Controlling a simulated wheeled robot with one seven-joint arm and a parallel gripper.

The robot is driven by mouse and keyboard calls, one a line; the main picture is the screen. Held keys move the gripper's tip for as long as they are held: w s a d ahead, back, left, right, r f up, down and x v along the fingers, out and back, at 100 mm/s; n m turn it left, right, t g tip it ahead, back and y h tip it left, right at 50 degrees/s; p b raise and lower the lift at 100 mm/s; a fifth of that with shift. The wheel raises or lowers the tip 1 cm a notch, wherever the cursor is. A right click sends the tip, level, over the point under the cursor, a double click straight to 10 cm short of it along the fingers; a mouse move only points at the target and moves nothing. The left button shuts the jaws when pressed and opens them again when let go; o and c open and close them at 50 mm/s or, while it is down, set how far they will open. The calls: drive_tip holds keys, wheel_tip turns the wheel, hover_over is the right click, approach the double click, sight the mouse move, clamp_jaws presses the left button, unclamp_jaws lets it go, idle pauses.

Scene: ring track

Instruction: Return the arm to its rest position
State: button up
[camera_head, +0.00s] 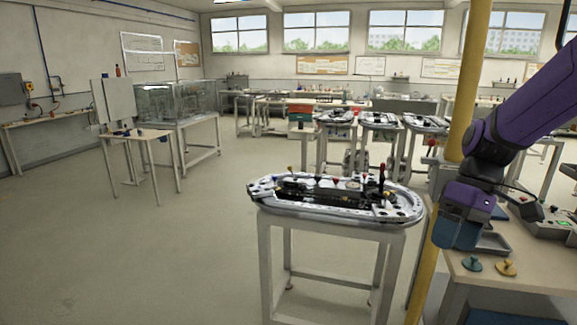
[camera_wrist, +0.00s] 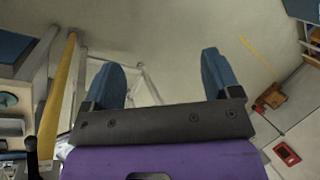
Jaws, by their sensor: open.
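My purple arm (camera_head: 530,110) reaches in from the right side of the head view, bent at a dark joint. My gripper (camera_head: 458,235) hangs at its end with blue fingers, beside the yellow post and above the left edge of the right-hand bench. In the wrist view my gripper (camera_wrist: 162,80) shows two blue fingers spread wide apart with nothing between them. Bare floor shows beyond the fingers.
A yellow post (camera_head: 462,110) stands close to my arm. The right bench (camera_head: 485,290) carries a teal piece (camera_head: 471,264), a yellow piece (camera_head: 506,268) and a grey tray (camera_head: 493,243). A ring track (camera_head: 275,207) stands on a white-framed table.

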drive_tip(key=s+r+m+t+h, duration=0.3)
drive_tip(key=s+r+m+t, duration=0.2)
drive_tip(key=s, duration=0.9)
wheel_tip(320, 180, up, 5)
drive_tip(key=t, duration=0.3)
drive_tip(key=shift+d+r+h, duration=0.15)
drive_tip(key=shift+r+h, duration=0.05)
drive_tip(key=shift+h, duration=0.2)
drive_tip(key=shift+c, duration=0.2)
